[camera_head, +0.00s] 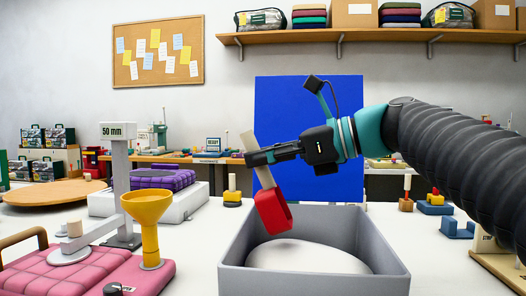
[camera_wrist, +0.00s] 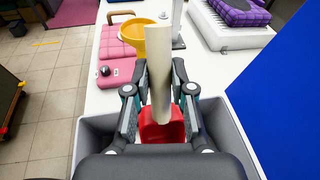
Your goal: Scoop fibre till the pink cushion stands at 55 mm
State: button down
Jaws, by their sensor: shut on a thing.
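My gripper (camera_head: 254,156) is shut on the pale handle of the red scoop (camera_head: 273,212). The scoop hangs tilted above the left part of the grey bin (camera_head: 380,285); it also shows in the wrist view (camera_wrist: 162,128). I cannot tell whether it holds fibre. A smooth white mound of fibre (camera_head: 308,258) lies in the bin. The pink quilted cushion (camera_head: 50,280) lies left of the bin, with a yellow funnel (camera_head: 147,206) standing at its right side. The gauge display (camera_head: 118,131) reads 50 mm, and its flat foot (camera_head: 69,255) is over the cushion, seemingly touching it.
A purple quilted cushion (camera_head: 163,179) lies on a white block (camera_head: 185,207) behind the gauge. A blue panel (camera_head: 308,110) stands behind the bin. Small coloured blocks stand at the right. White table is clear between funnel and bin.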

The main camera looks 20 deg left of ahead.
aim_at(261, 209)
jog(key=shift+d+f+b, duration=0.1)
jog(key=shift+f+b, duration=2.1)
jog(key=shift+f, duration=0.1)
jog(key=d+f+b, duration=0.1)
jog(key=b, duration=0.1)
jog(key=d+f+b, duration=0.1)
jog(key=f+b, duration=0.1)
jog(key=shift+w+d+f, duration=0.15)
jog(key=shift+w, duration=0.2)
jog(key=shift+r, duration=0.2)
jog(key=shift+s+a+f+h+p, duration=0.1)
jog(key=shift+a+h+p, duration=0.1)
jog(key=shift+h+p, duration=0.2)
jog(key=h+p, duration=0.1)
jog(key=a+f+h+p, duration=0.1)
jog(key=h, duration=0.1)
jog(key=f+h+p, duration=0.1)
jog(key=shift+s+a+n+t+p, duration=0.2)
jog(key=shift+a+n+t+p, duration=0.1)
jog(key=shift+a+t, duration=0.1)
jog(key=shift+r+h+p, duration=0.1)
jog(key=shift+h+p, duration=0.3)
jog(key=shift+p, duration=0.05)
jog(key=h+p, duration=0.1)
jog(key=p, duration=0.3)
jog(key=shift+s+a+r+h, duration=0.1)
jog(key=shift+a+h, duration=0.2)
jog(key=shift+a, duration=0.1)
